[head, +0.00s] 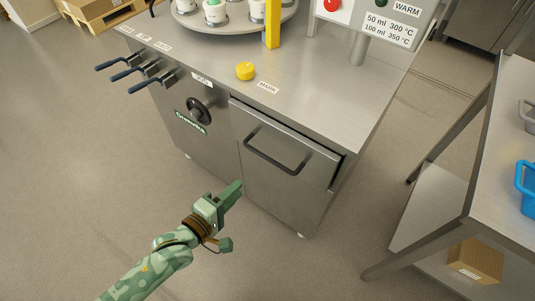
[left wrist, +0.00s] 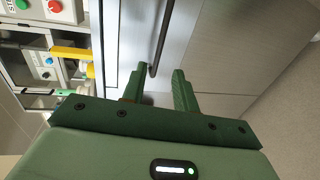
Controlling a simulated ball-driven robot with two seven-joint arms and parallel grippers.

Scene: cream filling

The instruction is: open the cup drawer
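The drawer front (head: 310,183) is a steel panel on the right of the machine's front. A dark gap shows along its top edge. It carries a black bar handle (head: 270,161). My left gripper (head: 236,212) is open and empty, in front of the panel and below and left of the handle in the head view, apart from it. In the left wrist view, my left gripper (left wrist: 159,70) has its two green fingers spread. The handle (left wrist: 158,45) appears beyond the fingers, its near end lined up between them. My right gripper is not in view.
The counter (head: 320,80) above holds a yellow knob (head: 245,70) and a turntable with cups. A steel table (head: 500,165) stands right. The floor before the drawer is clear.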

